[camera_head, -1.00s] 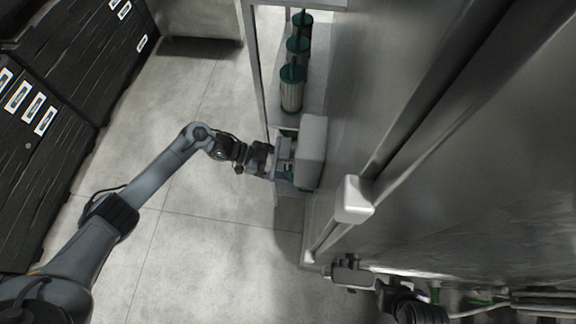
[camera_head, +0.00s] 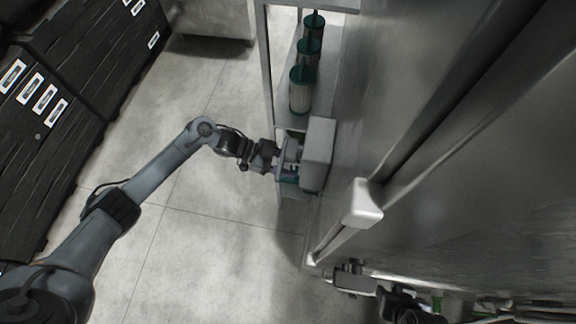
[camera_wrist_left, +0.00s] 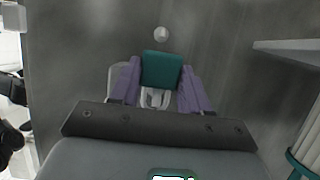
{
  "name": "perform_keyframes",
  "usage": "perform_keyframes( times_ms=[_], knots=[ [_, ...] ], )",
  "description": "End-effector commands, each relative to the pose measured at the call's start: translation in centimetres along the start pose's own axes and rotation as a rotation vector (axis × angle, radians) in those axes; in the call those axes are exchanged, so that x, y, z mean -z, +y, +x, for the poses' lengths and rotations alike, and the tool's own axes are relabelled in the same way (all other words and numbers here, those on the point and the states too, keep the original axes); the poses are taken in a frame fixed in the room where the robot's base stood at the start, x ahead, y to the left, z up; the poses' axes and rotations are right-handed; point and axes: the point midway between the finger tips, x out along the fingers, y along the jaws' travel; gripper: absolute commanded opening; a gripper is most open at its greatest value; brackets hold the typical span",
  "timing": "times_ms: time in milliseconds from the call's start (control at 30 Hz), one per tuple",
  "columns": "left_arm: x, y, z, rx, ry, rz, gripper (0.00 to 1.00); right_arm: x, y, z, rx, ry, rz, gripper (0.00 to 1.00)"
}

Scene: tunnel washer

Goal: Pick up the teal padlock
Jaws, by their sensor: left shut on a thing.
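The teal padlock (camera_wrist_left: 161,70) is between the purple fingers of my left gripper (camera_wrist_left: 161,80) in the left wrist view. The fingers press on its two sides, so the gripper is shut on it. A pale, shackle-like part shows below the teal body. In the head view my left gripper (camera_head: 289,160) is beside a light grey box on the steel wall, and the padlock is too small and covered to make out clearly. My right gripper (camera_head: 354,279) is at the lower right, and its jaws cannot be made out.
Several canisters with green lids (camera_head: 301,90) stand on a shelf beyond the left gripper. The grey box (camera_head: 318,155) and a white-ended rail (camera_head: 362,203) stick out from the steel wall. Black cases (camera_head: 40,135) stand at the left. The floor between is clear.

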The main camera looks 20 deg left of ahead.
Motion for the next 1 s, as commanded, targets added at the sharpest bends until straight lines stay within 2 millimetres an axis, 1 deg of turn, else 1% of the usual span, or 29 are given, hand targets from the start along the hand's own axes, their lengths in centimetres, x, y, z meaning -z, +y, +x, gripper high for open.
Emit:
perform_keyframes(
  times_ms=[167,267,600,700,800,1000],
  knots=[
    [-1.2,-0.1,-2.3,0.003,-0.002,0.001,0.13,-0.4,0.0,1.2,0.0,0.0,0.001,0.43],
    [-2.1,-0.1,-4.1,0.002,-0.003,0.001,0.13,-0.6,-0.1,1.9,0.0,0.0,0.001,0.43],
    [-5.2,-0.1,-11.4,0.003,-0.004,0.0,0.13,-1.6,0.0,4.8,-0.006,-0.001,-0.007,0.43],
    [-5.8,-0.1,-13.2,0.003,-0.004,0.001,0.13,-1.8,0.0,5.5,-0.007,-0.001,-0.009,0.43],
    [-6.3,-0.1,-14.6,0.002,-0.002,0.0,0.13,-2.0,0.0,6.0,-0.007,-0.001,-0.009,0.43],
    [-6.8,0.0,-16.2,0.0,0.0,0.0,0.13,-2.1,0.0,6.5,-0.006,-0.001,-0.008,0.43]
  ],
)
